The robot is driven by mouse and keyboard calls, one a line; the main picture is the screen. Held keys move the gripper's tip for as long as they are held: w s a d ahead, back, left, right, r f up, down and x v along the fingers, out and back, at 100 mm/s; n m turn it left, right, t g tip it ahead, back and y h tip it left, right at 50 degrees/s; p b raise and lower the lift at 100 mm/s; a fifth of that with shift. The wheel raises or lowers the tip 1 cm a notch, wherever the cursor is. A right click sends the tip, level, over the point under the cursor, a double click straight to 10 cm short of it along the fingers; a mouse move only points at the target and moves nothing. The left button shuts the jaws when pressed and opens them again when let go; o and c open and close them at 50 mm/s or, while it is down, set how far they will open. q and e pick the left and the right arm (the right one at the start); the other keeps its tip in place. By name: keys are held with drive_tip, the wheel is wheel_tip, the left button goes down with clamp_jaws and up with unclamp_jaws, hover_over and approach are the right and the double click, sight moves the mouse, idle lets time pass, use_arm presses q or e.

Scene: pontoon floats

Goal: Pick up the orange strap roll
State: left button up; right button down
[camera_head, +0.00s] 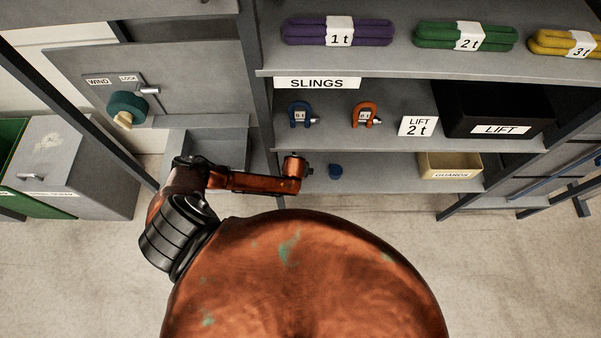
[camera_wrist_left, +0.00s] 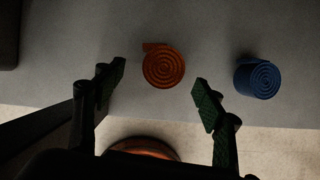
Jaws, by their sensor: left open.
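The orange strap roll (camera_wrist_left: 164,66) lies on the grey lower shelf in the left wrist view, its spiral face toward the camera and a short loose end at its upper left. My left gripper (camera_wrist_left: 160,79) is open, with one green-padded finger to each side of the roll's near edge; nothing is between the pads that I can see held. How far above the roll the fingers are is hard to tell. In the head view my left arm (camera_head: 262,183) reaches to the lower shelf, and the orange roll is hidden there. My right gripper is not in view.
A blue strap roll (camera_wrist_left: 258,78) stands to the right of the orange one; it also shows in the head view (camera_head: 335,171). A tan guards box (camera_head: 450,167) is farther right on the lower shelf. Shackles (camera_head: 365,114) and a black lift bin (camera_head: 500,112) occupy the shelf above.

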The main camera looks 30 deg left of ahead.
use_arm(q)
drive_tip(key=b+x, duration=0.1)
drive_tip(key=x, duration=0.5)
drive_tip(key=shift+w+d, duration=0.1)
drive_tip(key=shift+d, duration=0.1)
drive_tip(key=shift+r, duration=0.1)
drive_tip(key=shift+c, duration=0.4)
drive_tip(key=c, duration=1.3)
